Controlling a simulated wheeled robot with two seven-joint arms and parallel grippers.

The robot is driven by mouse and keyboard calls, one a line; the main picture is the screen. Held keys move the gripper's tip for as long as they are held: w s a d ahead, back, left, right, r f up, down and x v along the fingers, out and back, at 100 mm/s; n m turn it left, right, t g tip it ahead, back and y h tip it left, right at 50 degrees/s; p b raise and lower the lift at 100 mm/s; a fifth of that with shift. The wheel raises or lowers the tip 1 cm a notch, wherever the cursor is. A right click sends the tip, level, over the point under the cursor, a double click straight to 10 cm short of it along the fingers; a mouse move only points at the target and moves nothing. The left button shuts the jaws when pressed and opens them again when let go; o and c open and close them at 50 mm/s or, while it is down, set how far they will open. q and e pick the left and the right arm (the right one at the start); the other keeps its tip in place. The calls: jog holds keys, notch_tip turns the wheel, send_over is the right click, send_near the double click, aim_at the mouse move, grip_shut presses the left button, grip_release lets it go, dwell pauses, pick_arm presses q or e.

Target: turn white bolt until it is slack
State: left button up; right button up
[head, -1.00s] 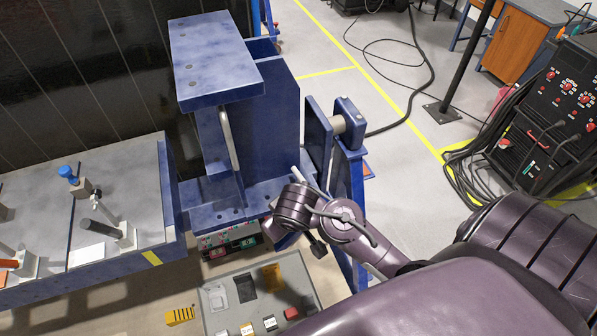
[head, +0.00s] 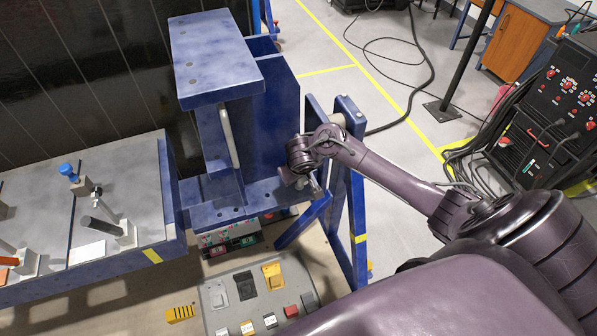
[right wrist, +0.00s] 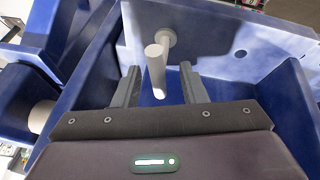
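In the right wrist view the white bolt (right wrist: 155,72) is a pale rod. It stands out from a round white collar (right wrist: 166,37) on the blue face of the jig. My right gripper (right wrist: 160,67) is open, with one finger on each side of the rod and a visible gap on both sides. In the head view my right gripper (head: 302,182) is at the lower right part of the blue jig (head: 273,110), and my wrist hides the bolt there. My left gripper is not in view.
A pale vertical bar (head: 228,135) is on the jig's left part. A blue stand (head: 357,190) rises beside my right forearm. A grey fixture table (head: 120,190) is at left, and a tray with several small blocks (head: 232,325) lies below. Open floor is at upper right.

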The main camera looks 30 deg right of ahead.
jog(key=x, duration=0.3)
jog(key=shift+w+d+f, duration=0.15)
jog(key=shift+c, duration=0.2)
grip_shut()
